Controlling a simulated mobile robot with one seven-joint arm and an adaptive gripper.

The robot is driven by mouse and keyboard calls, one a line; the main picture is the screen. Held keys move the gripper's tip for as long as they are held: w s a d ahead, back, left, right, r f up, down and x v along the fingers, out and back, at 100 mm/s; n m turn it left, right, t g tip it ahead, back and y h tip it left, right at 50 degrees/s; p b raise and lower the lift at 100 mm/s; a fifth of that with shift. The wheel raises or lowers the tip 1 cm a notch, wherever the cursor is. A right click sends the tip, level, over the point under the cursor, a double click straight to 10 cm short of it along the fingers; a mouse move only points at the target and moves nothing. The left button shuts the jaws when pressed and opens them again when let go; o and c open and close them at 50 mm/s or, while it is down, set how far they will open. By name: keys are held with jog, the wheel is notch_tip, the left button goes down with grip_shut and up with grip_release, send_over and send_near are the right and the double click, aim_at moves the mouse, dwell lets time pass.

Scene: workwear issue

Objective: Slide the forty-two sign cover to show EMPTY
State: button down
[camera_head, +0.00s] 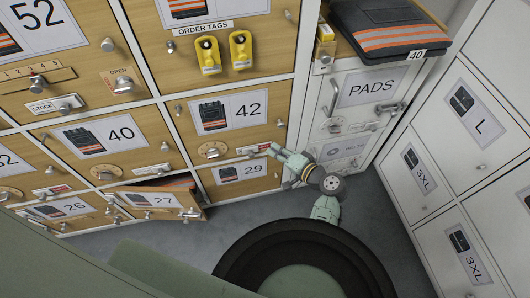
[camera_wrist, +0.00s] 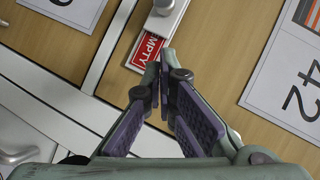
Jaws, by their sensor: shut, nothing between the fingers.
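The wooden door marked 42 (camera_head: 226,112) has a small sign slot low on its front, with a sign cover (camera_head: 247,151). In the wrist view the pale cover with its round knob (camera_wrist: 163,7) is at the top edge, partly cut off. Beside it a red sign (camera_wrist: 149,48) shows the white letters "MPTY"; any first letter is hidden. My gripper (camera_wrist: 164,68) is shut and empty, its tips at the lower edge of the red sign; I cannot tell whether they touch. In the head view my gripper (camera_head: 273,150) is at the right end of the slot.
Door 29 (camera_head: 240,173) is below and door 40 (camera_head: 105,138) is to the left, each with its own sign slot. Door 27 (camera_head: 160,203) stands ajar. A dial (camera_head: 212,150) is left of the slot. The grey PADS door (camera_head: 365,90) is to the right.

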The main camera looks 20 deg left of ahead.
aim_at(256, 149)
jog(key=shift+s+a+f, duration=0.2)
jog(key=shift+a+f, duration=0.1)
jog(key=shift+a, duration=0.25)
jog(key=shift+s+a+f, duration=0.2)
jog(key=shift+a+f, duration=0.1)
jog(key=shift+a, duration=0.25)
jog(key=shift+s+a+f, duration=0.2)
jog(key=shift+a+f, duration=0.1)
jog(key=shift+a, duration=0.25)
jog(key=shift+s+a, duration=0.1)
